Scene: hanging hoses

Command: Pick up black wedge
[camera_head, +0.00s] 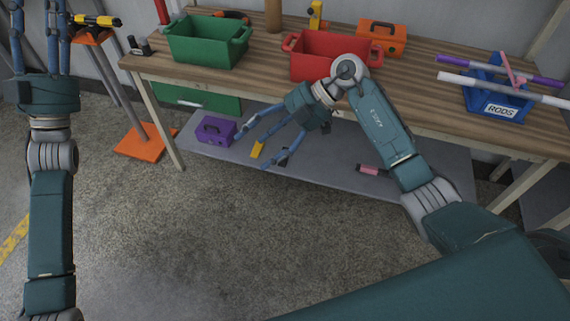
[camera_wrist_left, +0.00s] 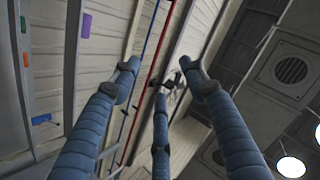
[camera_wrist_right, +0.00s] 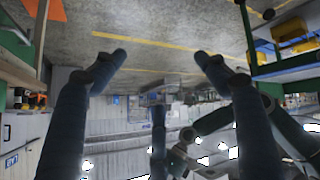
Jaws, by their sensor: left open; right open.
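A small black object (camera_head: 140,46), which looks like the black wedge, sits on the left end of the wooden workbench, left of the green bin. Its exact shape is too small to tell. My left gripper (camera_head: 40,30) is at the far left, pointing up, open and empty, apart from the black object. In the left wrist view its fingers (camera_wrist_left: 160,68) are spread toward the ceiling and wall. My right gripper (camera_head: 256,150) is open in front of the bench's front edge. Its fingers (camera_wrist_right: 162,58) are spread with nothing between them in the right wrist view.
The workbench (camera_head: 395,88) carries a green bin (camera_head: 207,42), a red bin (camera_head: 318,62), an orange toolbox (camera_head: 382,38) and a blue rods holder (camera_head: 495,103). A purple box (camera_head: 215,130) rests on the lower shelf. An orange-based stand (camera_head: 146,141) is left of the bench.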

